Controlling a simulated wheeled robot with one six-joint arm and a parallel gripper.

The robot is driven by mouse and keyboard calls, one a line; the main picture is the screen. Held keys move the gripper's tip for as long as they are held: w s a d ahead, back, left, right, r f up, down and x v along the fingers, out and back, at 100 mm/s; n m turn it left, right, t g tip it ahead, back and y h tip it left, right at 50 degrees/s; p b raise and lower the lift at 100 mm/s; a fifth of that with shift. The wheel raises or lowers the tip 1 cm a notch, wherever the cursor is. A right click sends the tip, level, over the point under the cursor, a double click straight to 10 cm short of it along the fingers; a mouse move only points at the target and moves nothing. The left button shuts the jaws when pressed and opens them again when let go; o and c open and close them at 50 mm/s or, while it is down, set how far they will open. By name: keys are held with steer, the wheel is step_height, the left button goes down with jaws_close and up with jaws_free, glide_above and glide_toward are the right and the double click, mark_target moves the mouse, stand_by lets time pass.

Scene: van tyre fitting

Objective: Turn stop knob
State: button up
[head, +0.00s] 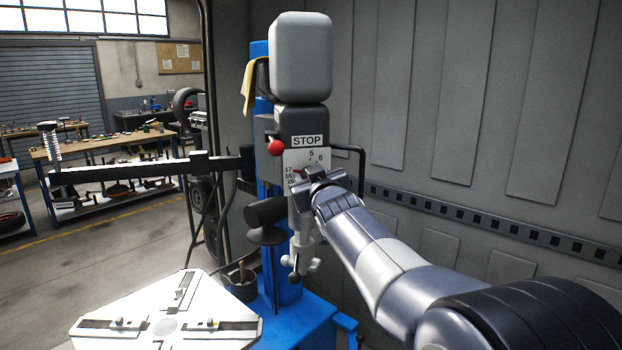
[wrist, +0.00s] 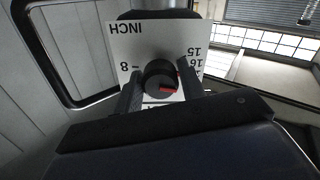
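The stop knob (wrist: 160,78) is a round black dial with a red mark. In the wrist view it sits on a white number plate (wrist: 117,38), with the red mark toward the lower right. In the head view this plate (head: 318,157) lies under the STOP label (head: 307,141) on the machine's column, and my gripper mostly hides the knob. My gripper (head: 302,183) is at the plate. In the wrist view its two dark fingers (wrist: 159,77) stand apart, one on each side of the knob. Firm contact with the knob is not visible.
A red ball handle (head: 275,147) is just left of the plate. A black bent bar (head: 349,150) is to the right. The white turntable (head: 165,318) is below left. A long dark arm (head: 125,171) reaches left. The grey van wall (head: 450,90) is behind.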

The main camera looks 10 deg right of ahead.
steer(key=o, duration=0.4)
steer(key=shift+c, duration=0.2)
steer(key=shift+s, duration=0.1)
steer(key=s, duration=1)
steer(key=shift+s+d, duration=0.15)
steer(key=shift+s, duration=0.2)
steer(key=shift+w, duration=0.1)
steer(key=w, duration=1)
steer(key=shift+w, duration=0.25)
steer(key=shift+w+r, duration=0.1)
steer(key=shift+w, duration=0.1)
steer(key=shift+s+m+p, duration=0.1)
steer(key=shift+m+p, duration=0.25)
steer(key=shift+m, duration=0.35)
